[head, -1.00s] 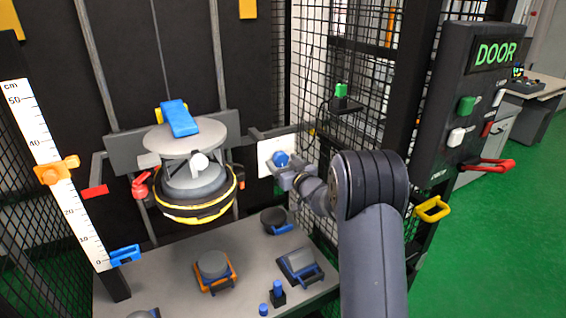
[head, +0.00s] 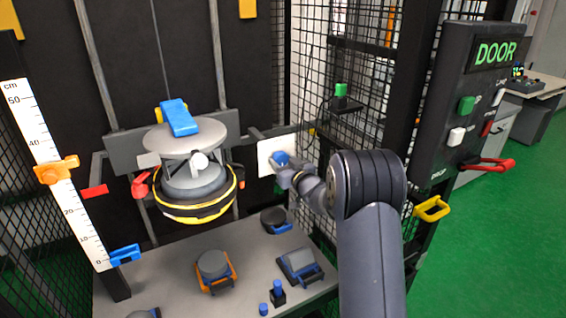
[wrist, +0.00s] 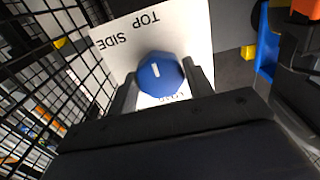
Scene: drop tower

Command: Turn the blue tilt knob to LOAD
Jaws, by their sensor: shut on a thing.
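The blue tilt knob (head: 281,158) sits on a white plate (head: 264,158) to the right of the carriage in the head view. In the wrist view the knob (wrist: 160,76) is a faceted blue knob with a short white mark. The plate (wrist: 190,32) carries the words TOP and SIDE, and a partly hidden word lies just below the knob. My gripper (wrist: 161,84) has one finger on each side of the knob and is shut on it. In the head view my gripper (head: 285,169) is at the plate, partly hidden by my wrist.
The carriage (head: 195,182) with a yellow-edged ring hangs left of the plate. Black mesh (head: 345,130) stands close on the right. Below is a grey table (head: 250,247) with several blocks. A control panel (head: 470,105) reading DOOR is farther right.

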